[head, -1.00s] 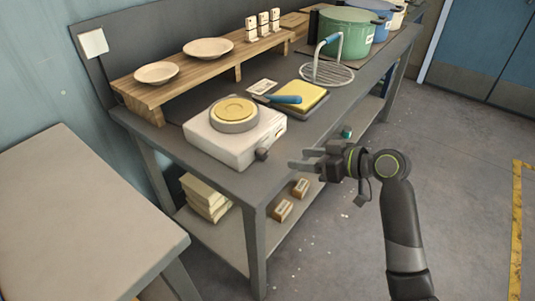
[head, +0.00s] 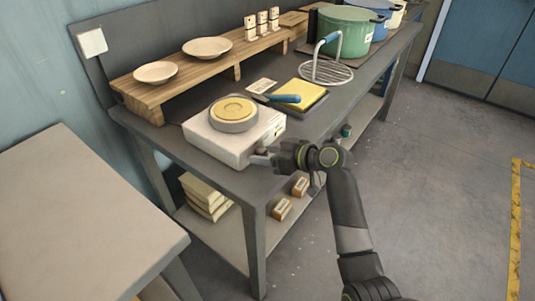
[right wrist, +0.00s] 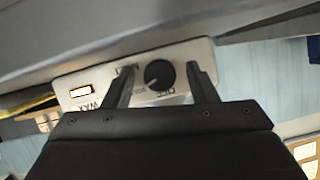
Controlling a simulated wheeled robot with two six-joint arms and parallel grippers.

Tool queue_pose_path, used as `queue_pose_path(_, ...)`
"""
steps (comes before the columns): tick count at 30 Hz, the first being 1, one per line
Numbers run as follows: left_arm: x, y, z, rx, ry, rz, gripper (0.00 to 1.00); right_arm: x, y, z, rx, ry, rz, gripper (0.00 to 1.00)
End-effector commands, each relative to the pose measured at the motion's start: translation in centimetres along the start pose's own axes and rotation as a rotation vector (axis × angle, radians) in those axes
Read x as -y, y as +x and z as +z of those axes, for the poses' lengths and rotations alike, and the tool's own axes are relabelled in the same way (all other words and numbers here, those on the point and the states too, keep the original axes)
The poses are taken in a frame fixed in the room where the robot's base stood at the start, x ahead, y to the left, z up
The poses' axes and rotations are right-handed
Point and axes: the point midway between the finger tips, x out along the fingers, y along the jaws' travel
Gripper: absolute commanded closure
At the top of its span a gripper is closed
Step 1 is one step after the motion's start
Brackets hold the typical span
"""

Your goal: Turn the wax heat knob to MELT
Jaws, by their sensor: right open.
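The white wax heater (head: 225,145) stands on the grey bench with a round yellow-topped pot (head: 234,112) on it. Its dark heat knob (right wrist: 159,74) is on the front panel, with labels around it that appear upside down in the right wrist view. A small light mark on the knob points to the lower left there; I cannot tell its exact setting. My right gripper (head: 262,157) is at the panel, open, with one finger on each side of the knob (right wrist: 162,82). A gap shows between knob and fingers. In the head view the gripper mostly hides the knob. My left gripper is out of view.
A yellow block with a blue-handled tool (head: 287,98) and a wire rack (head: 327,70) lie right of the heater. A wooden shelf (head: 180,80) with dishes stands behind. Small boxes (head: 282,208) sit on the lower shelf. The floor to the right is clear.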

Motion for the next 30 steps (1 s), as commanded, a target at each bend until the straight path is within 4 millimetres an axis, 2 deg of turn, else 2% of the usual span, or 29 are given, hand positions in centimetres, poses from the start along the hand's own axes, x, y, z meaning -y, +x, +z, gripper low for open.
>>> queue_pose_path(2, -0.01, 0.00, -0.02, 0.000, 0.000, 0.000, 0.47, 0.00, -0.02, -0.01, 0.000, 0.000, 0.000, 0.49)
queue_pose_path(12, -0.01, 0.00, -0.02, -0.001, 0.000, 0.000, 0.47, -0.01, -0.04, 0.01, 0.000, 0.000, 0.000, 0.91)
queue_pose_path(17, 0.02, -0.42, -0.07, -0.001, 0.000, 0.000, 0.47, -0.08, -0.12, -0.11, 0.001, 0.056, -0.023, 0.91)
queue_pose_path(25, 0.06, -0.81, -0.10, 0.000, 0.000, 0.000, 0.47, -0.26, -0.03, 0.03, 0.000, 0.302, -0.125, 0.92)
queue_pose_path(30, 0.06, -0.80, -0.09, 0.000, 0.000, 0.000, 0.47, -0.25, -0.03, 0.07, 0.001, 0.348, -0.144, 0.92)
